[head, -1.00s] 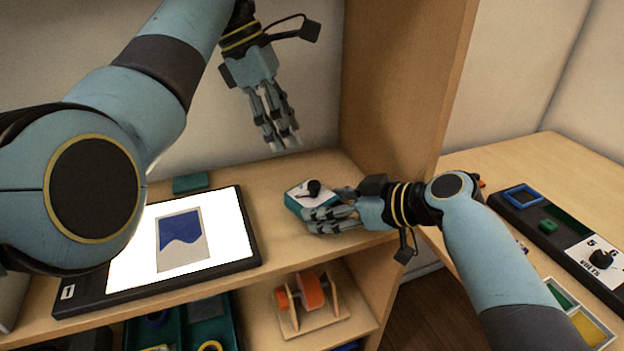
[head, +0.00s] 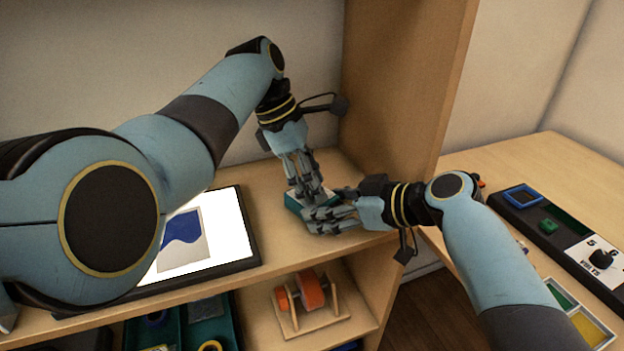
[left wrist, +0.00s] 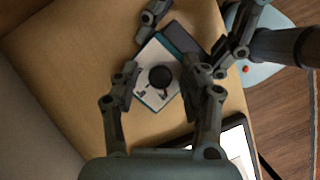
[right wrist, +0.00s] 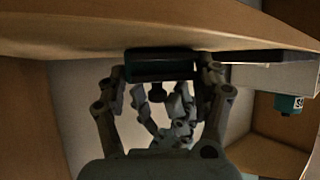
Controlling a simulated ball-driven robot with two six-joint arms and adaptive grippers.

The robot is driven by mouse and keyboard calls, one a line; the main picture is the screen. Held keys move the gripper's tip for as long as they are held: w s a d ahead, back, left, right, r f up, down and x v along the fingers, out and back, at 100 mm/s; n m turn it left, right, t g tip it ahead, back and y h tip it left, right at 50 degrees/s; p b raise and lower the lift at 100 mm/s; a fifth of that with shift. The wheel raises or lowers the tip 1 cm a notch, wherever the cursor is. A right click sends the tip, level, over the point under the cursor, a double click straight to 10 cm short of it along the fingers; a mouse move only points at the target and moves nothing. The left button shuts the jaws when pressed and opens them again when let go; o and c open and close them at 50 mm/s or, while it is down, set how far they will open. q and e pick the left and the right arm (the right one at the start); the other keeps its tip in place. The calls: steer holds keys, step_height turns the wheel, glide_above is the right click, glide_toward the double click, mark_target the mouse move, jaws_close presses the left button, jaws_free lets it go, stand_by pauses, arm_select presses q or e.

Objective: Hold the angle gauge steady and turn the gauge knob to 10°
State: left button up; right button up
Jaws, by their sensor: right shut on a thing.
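The angle gauge (head: 293,204) is a small teal box with a white face, on the shelf top near its front right. Its round black knob (left wrist: 160,77) shows in the left wrist view; the reading is too small to tell. My right gripper (head: 322,215) is shut on the gauge from the right, with fingers on opposite sides of the box. My left gripper (head: 308,192) points down over the gauge. In the left wrist view its open fingers (left wrist: 162,88) stand either side of the knob, the right one closer. The gauge (right wrist: 160,66) and knob (right wrist: 157,93) appear inverted in the right wrist view.
A lit tablet-like panel (head: 229,223) lies left of the gauge. An upright wooden side wall (head: 400,110) stands behind my right gripper. An orange-wheeled wooden item (head: 311,290) sits on the lower shelf. A voltage panel (head: 590,255) lies on the right table.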

arm_select(q)
jaws_close()
steer(key=shift+w+m+g+y, duration=0.15)
steer(key=shift+m+g, duration=0.3)
steer(key=shift+m, duration=0.7)
steer(key=shift+s+m+g+y, duration=0.15)
steer(key=shift+m+g, duration=0.3)
steer(key=shift+m, duration=0.7)
steer(key=shift+w, duration=0.1)
steer(key=shift+o, duration=0.5)
jaws_free()
steer(key=v, duration=1.2)
